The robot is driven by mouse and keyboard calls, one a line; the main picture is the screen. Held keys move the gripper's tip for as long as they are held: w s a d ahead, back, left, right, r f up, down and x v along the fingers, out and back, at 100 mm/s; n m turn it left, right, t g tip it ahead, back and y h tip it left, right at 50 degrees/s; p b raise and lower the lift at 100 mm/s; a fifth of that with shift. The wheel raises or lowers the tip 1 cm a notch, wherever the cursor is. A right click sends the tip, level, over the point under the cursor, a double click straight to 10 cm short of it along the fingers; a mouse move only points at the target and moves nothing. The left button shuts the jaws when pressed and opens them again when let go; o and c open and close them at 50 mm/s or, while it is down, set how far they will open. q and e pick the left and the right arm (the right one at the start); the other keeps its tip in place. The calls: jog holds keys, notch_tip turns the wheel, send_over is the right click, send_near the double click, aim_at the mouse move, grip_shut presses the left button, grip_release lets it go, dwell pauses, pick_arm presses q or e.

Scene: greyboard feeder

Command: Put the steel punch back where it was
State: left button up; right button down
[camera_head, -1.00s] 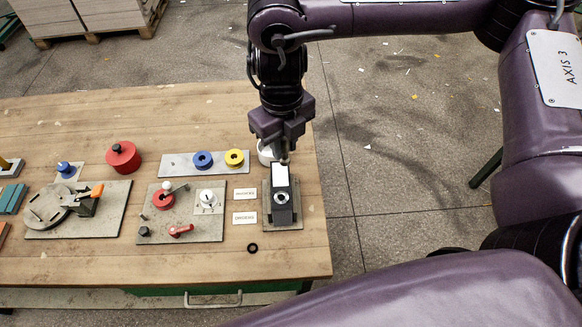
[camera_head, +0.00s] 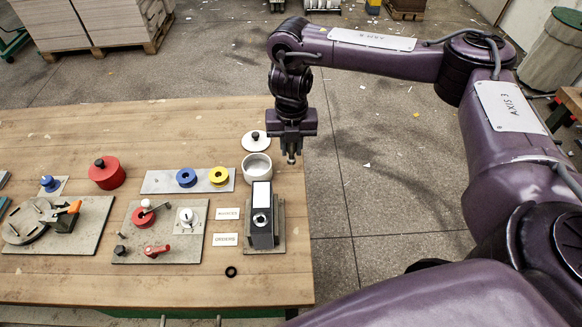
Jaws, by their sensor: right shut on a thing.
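My right gripper (camera_head: 292,145) is raised near the table's right edge, beyond the black block and right of the white bowl. It points down and is shut on a short grey piece, apparently the steel punch (camera_head: 291,159), whose lower end shows below the fingers. The rest of the punch is hidden in the fingers. The black block (camera_head: 262,233) has a white face and a round silver fitting, and stands on a grey plate (camera_head: 279,236). I cannot tell which spot the punch came from. My left gripper is not in view.
A white bowl (camera_head: 257,170) is open, with its knobbed lid (camera_head: 256,144) behind it. Two labels (camera_head: 226,239) lie left of the block. Plates with red, blue and yellow parts fill the left side. A black ring (camera_head: 231,272) lies near the front. The back of the table (camera_head: 150,125) is clear.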

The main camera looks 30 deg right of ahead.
aim_at(291, 159)
notch_tip(291, 159, down, 2)
jog(key=shift+f, duration=0.1)
jog(key=shift+a+f+b, duration=0.1)
jog(key=shift+f+b, duration=0.2)
jog(key=shift+f, duration=0.35)
notch_tip(291, 159, down, 4)
jog(key=shift+r+b, duration=0.2)
jog(key=shift+b, duration=0.1)
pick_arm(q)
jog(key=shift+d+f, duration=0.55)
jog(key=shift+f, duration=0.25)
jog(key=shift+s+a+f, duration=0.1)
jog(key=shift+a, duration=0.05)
pick_arm(e)
jog(key=shift+f, duration=0.1)
jog(key=c, duration=1.2)
grip_release()
jog(key=shift+c, duration=0.2)
pick_arm(q)
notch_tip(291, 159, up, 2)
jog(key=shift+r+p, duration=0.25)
jog(key=shift+p, duration=0.95)
pick_arm(e)
notch_tip(291, 159, up, 12)
jog(key=shift+r, duration=0.15)
